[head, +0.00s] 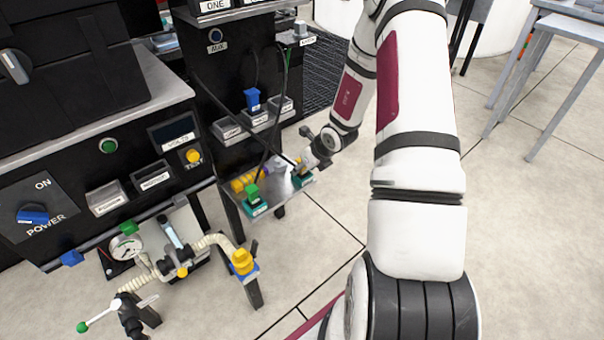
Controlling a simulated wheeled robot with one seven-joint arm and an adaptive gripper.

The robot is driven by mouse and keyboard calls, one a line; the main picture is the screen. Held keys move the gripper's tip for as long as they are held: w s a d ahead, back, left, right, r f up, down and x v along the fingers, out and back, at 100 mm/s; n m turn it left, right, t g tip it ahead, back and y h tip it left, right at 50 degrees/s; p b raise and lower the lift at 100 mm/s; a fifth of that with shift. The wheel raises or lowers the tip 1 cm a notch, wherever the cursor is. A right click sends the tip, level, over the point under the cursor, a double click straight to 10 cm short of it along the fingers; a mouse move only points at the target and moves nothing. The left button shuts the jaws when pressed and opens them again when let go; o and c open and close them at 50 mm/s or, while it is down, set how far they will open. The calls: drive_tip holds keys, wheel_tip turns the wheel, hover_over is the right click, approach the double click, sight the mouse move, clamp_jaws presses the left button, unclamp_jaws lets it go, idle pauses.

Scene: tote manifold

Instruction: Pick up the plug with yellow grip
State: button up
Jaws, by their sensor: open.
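A small yellow piece, which looks like the plug's yellow grip (302,167), shows at the right end of a small grey shelf, above a teal block (303,180). A black cable runs down to this spot from the upper left. My gripper (302,163) reaches in from the right, with its fingers close around or beside the yellow piece. The gripper is open. It partly hides the plug, and I cannot tell whether the fingers touch it. A green-topped plug (253,194) sits on another teal block at the shelf's left front.
The grey shelf (275,198) also carries a yellow ribbed part (241,183). A yellow fitting (242,262) on a blue base ends a pale hose at lower left. The black control panel (150,178) stands left. Open tiled floor (530,240) lies right.

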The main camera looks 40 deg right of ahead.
clamp_jaws()
idle(0.3)
drive_tip(key=shift+r+p, duration=0.3)
drive_tip(key=shift+r, duration=0.15)
wheel_tip(320, 180, up, 3)
drive_tip(key=shift+r+p, duration=0.1)
drive_tip(key=shift+p, duration=0.85)
drive_tip(key=s+a+p, duration=0.1)
drive_tip(key=s+a, duration=0.2)
drive_tip(key=s, duration=1.2)
drive_tip(key=shift+s+a+r, duration=0.3)
drive_tip(key=shift+a+r, duration=0.05)
drive_tip(key=shift+r, duration=0.1)
